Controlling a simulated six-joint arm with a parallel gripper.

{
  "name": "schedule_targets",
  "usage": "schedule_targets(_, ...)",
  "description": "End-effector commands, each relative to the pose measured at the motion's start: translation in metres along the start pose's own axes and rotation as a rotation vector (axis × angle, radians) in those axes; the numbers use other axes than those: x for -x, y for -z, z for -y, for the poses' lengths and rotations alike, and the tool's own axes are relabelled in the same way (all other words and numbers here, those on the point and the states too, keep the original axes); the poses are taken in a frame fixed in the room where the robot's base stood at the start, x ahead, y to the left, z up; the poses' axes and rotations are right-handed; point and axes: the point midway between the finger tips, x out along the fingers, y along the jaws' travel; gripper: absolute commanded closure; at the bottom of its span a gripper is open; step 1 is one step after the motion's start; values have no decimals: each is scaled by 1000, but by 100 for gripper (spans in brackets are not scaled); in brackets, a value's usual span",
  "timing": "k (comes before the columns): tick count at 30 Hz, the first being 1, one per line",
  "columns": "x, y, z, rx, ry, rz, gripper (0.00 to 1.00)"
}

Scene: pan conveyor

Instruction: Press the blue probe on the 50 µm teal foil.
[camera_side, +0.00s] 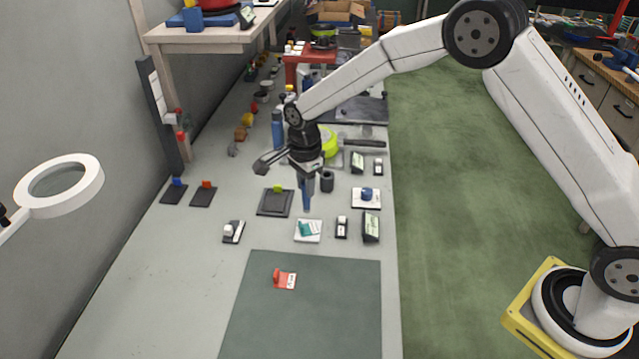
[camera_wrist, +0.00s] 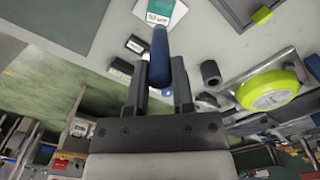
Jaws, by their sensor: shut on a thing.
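My gripper (camera_side: 307,174) is shut on the blue probe (camera_side: 307,196), which points down above the bench. In the wrist view, the probe (camera_wrist: 159,52) stands between the two fingers of my gripper (camera_wrist: 160,78). The teal foil (camera_side: 306,228) lies on a white card (camera_side: 309,239) in front of the probe. In the wrist view, the foil (camera_wrist: 163,6) is partly cut off at the top edge, and the label beside it reads about 50 µm. The probe tip appears apart from the foil, behind it in the side view.
A dark plate with a green block (camera_side: 277,188) lies left of the probe. A dark cylinder (camera_side: 327,182) stands close at its right. Dark display boxes (camera_side: 371,228) stand right of the foil. A red tagged piece (camera_side: 285,279) lies on the grey-green mat (camera_side: 300,325) in front.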

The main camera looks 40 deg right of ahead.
Motion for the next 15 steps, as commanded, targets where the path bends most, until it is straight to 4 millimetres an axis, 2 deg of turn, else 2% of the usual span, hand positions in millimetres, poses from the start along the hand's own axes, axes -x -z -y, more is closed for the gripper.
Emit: schedule_targets(15,-38,0,0,0,-1,0,100)
